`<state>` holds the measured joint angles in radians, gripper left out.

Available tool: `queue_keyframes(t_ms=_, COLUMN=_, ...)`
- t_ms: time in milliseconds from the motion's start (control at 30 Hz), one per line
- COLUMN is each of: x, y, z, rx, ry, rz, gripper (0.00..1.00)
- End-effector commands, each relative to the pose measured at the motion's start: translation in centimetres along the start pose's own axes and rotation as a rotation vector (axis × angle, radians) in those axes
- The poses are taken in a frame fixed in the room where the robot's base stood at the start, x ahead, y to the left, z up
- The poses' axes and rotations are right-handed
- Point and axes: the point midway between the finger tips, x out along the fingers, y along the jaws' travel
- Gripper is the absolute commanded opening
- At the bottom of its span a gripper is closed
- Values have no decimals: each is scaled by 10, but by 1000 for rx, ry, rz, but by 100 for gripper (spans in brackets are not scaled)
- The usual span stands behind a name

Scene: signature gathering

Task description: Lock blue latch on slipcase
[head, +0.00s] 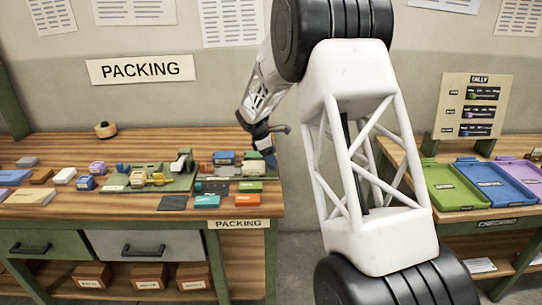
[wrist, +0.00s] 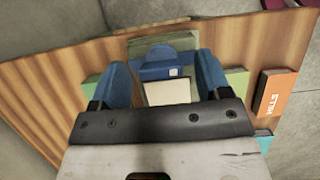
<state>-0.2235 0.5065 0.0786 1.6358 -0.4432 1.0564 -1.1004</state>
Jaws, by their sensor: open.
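In the wrist view, my gripper (wrist: 165,82) is open, with one blue finger on each side. Between and beyond the fingers is a blue piece (wrist: 160,66) with a small white square on it. A cream block (wrist: 168,93) lies just below it in the picture, partly hidden by the gripper body. This looks like the slipcase with its blue latch, but I cannot tell whether the latch is open or locked. I cannot tell whether the fingers touch it. In the head view, my gripper (head: 266,152) is over the right end of the packing table, small and pointing down.
The packing table (head: 120,146) holds several small coloured blocks and green fixtures. An orange block (wrist: 275,92) and a green block (wrist: 237,82) lie right of the gripper in the wrist view. A second table at right bears green, blue (head: 490,184) and purple trays.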

Motion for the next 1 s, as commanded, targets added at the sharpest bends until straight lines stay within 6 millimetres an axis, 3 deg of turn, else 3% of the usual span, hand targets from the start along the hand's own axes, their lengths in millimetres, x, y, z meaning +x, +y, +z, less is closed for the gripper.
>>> queue_keyframes(t_ms=200, x=0, y=0, z=0, rx=0, ry=0, rz=0, gripper=67)
queue_keyframes(t_ms=500, x=0, y=0, z=0, rx=0, ry=0, rz=0, gripper=21)
queue_keyframes(t_ms=1000, x=0, y=0, z=0, rx=85, ry=1, rz=-36, gripper=21)
